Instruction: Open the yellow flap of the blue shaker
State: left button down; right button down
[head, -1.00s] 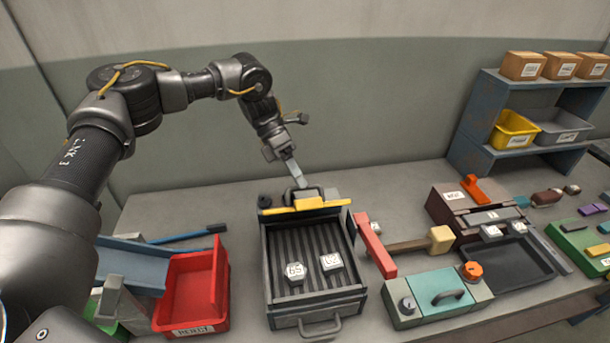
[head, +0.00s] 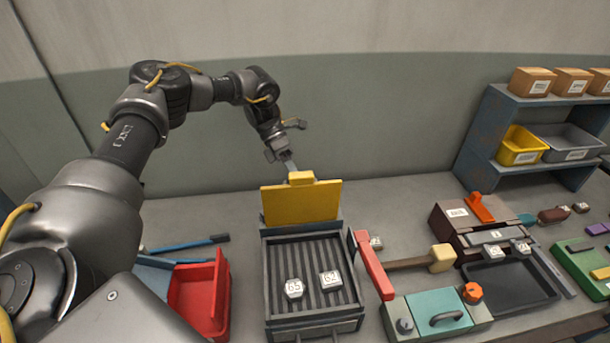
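The shaker (head: 265,285) looks dark blue-grey, with a ribbed floor and open top. Two white numbered pieces, one left (head: 294,288) and one right (head: 330,281), lie on its floor. The yellow flap (head: 300,204) stands upright at its back edge, its broad face toward me. A yellow tab (head: 301,178) sits at the flap's top. My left gripper (head: 290,166) is at the flap's top edge, just behind and left of the tab. Its fingertips are partly hidden there, so contact and opening are unclear. My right gripper is out of view.
A red bin (head: 203,290) stands left of the shaker. A dark tray (head: 510,282) and a shelf (head: 480,150) lie farther right.

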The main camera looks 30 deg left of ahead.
pick_arm(q)
jog(key=shift+s+a+f, duration=0.1)
jog(key=shift+s+f, duration=0.1)
jog(key=shift+f, duration=0.35)
jog(key=c, duration=1.5)
grip_release()
jog(key=shift+w+a, duration=0.1)
jog(key=shift+o, duration=0.2)
jog(key=shift+w+r, duration=0.1)
jog(key=shift+r, duration=0.05)
jog(key=shift+r, duration=0.15)
jog(key=p+v, duration=0.5)
jog(key=v, duration=0.5)
jog(key=shift+a, duration=0.25)
jog(key=shift+w, duration=0.15)
